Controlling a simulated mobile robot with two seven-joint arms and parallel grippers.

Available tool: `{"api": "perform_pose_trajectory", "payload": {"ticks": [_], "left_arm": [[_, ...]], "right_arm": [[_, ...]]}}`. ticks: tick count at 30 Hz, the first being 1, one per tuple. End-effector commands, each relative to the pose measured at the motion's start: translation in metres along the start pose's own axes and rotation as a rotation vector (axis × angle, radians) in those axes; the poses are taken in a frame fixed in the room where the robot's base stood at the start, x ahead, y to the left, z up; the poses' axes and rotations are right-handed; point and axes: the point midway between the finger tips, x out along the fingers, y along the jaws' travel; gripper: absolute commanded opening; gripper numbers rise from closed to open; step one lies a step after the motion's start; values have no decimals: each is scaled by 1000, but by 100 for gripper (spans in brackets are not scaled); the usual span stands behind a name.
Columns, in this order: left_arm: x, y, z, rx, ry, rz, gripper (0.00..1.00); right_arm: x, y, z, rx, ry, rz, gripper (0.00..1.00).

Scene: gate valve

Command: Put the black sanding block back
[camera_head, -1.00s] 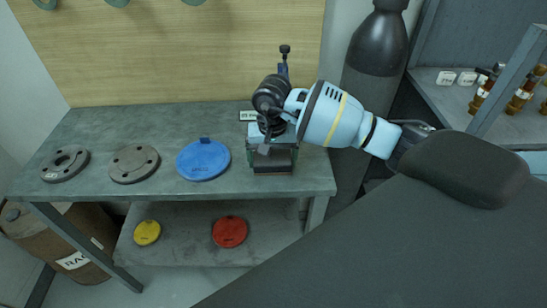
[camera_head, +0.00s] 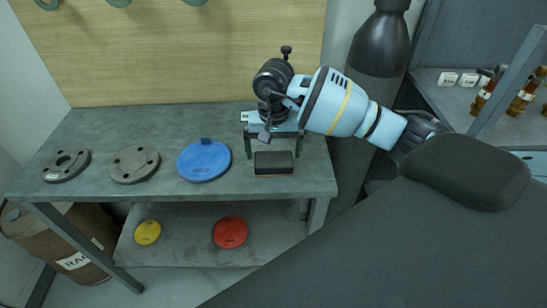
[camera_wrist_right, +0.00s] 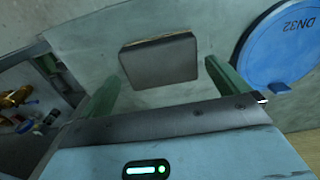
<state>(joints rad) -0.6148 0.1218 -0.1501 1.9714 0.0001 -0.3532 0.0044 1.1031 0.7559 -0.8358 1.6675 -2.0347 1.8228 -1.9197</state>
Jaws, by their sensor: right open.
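The black sanding block (camera_head: 274,163) lies flat on the grey workbench top near its front right edge. It also shows in the right wrist view (camera_wrist_right: 160,60), where a thin tan layer shows along its far edge. My right gripper (camera_head: 274,150) is open above and behind the block. Its two green fingers (camera_wrist_right: 162,84) stand on either side, apart from the block, with nothing held between them. A small label (camera_head: 246,116), partly hidden by my gripper, is at the bench's back. My left gripper is not in view.
Left of the block on the bench (camera_head: 100,118) are a blue DN32 disc (camera_head: 203,160) and two grey flanges (camera_head: 134,164) (camera_head: 66,164). The lower shelf holds a yellow disc (camera_head: 147,232) and a red disc (camera_head: 230,232). A dark cylinder (camera_head: 378,45) stands at right.

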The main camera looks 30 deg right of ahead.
Motion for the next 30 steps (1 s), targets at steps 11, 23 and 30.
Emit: {"api": "perform_pose_trajectory", "payload": {"ticks": [11, 23, 30], "left_arm": [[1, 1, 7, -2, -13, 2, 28], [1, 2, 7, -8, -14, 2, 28], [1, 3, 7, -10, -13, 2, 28]], "right_arm": [[-68, 0, 0, 0, 0, -1, 100], [-84, 0, 0, 0, -1, 0, 100], [-65, -16, 17, 13, -70, -61, 100]]}}
